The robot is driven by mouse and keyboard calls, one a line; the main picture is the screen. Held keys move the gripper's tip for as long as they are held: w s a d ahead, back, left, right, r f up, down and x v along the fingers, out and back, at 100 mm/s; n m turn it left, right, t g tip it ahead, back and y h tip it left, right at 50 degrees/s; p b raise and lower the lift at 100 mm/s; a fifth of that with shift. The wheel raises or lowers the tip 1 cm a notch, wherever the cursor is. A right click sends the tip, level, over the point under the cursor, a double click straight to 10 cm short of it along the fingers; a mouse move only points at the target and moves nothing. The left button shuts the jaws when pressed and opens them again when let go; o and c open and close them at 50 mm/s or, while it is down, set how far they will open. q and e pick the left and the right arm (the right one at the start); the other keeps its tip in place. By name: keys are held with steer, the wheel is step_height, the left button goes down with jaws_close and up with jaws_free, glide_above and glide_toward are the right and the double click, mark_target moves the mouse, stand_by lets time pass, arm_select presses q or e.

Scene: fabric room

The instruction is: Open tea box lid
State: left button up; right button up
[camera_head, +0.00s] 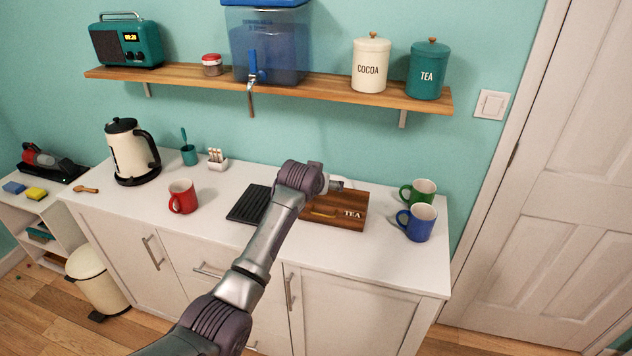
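The tea box (355,222) is a flat brown wooden box marked TEA on the white counter, right of centre. Its lid looks down. A yellowish piece shows at its front left, too small to make out. My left arm comes in from the lower left and crosses in front of the counter. My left gripper (336,185) is at the back left part of the box, over or close to it. The wrist hides the left part of the box, and I cannot see the fingers well or tell whether they touch it. My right gripper is out of view.
A black ribbed tray (246,206) lies left of the box, partly behind my arm. Green (420,190) and blue (417,222) mugs stand close to its right. A red mug (181,197) and a kettle (130,153) stand farther left. A wooden shelf (330,91) hangs above.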

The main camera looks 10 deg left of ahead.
arm_select(q)
steer(key=v, duration=0.6)
steer(key=shift+s+r, duration=0.1)
steer(key=shift+s, duration=0.05)
